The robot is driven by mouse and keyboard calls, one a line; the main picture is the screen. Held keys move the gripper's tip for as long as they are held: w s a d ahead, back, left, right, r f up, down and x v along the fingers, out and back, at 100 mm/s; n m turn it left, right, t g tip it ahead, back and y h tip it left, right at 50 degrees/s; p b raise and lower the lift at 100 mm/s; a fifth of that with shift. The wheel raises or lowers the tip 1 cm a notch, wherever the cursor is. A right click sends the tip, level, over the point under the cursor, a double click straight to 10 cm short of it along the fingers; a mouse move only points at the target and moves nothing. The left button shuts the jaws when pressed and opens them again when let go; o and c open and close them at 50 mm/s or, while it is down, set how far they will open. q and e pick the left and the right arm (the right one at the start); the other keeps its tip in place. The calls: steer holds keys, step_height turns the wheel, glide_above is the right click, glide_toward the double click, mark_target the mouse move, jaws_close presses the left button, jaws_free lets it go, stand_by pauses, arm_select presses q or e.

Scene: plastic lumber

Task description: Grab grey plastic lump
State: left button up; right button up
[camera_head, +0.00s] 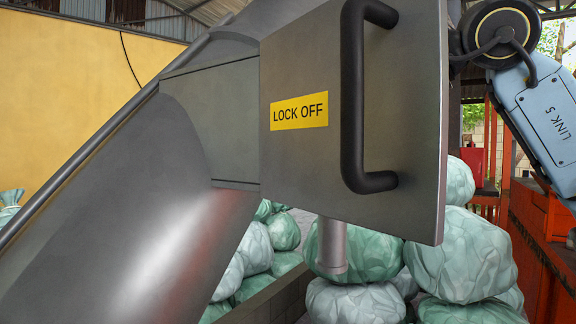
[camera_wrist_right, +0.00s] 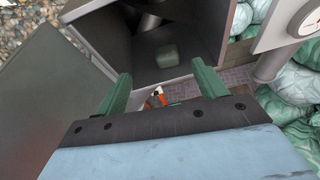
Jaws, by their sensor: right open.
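A grey-green plastic lump (camera_wrist_right: 167,55) with rounded edges sits inside a dark, open metal box (camera_wrist_right: 205,25) in the right wrist view. My right gripper (camera_wrist_right: 161,69) is open, its two green fingers apart and nothing between them. The lump lies beyond the fingertips, roughly in line with the gap. I cannot tell the exact distance. In the head view the lump and the right gripper are not visible; only a link of my right arm shows at the right. My left gripper is in neither view.
A grey metal panel (camera_head: 232,122) marked LOCK OFF, with a black handle (camera_head: 352,95), fills the middle of the head view beside a sloping metal chute (camera_head: 120,200). Green-white bags (camera_head: 455,255) are piled below and right. A flat grey panel (camera_wrist_right: 50,100) stands left in the wrist view.

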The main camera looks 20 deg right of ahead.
steer(key=shift+h, duration=0.3)
steer(key=x, duration=0.4)
steer(key=p+x, duration=0.1)
steer(key=x, duration=0.3)
steer(key=shift+d+f+p, duration=0.1)
steer(key=shift+f+p, duration=0.1)
steer(key=shift+p, duration=0.1)
steer(key=p+x, duration=0.2)
steer(key=x, duration=0.2)
steer(key=shift+w+f, duration=0.25)
steer(key=shift+f, duration=0.05)
steer(key=shift+w+f, duration=0.2)
steer(key=shift+s, duration=0.1)
steer(key=shift+c, duration=0.4)
steer(key=c, duration=1)
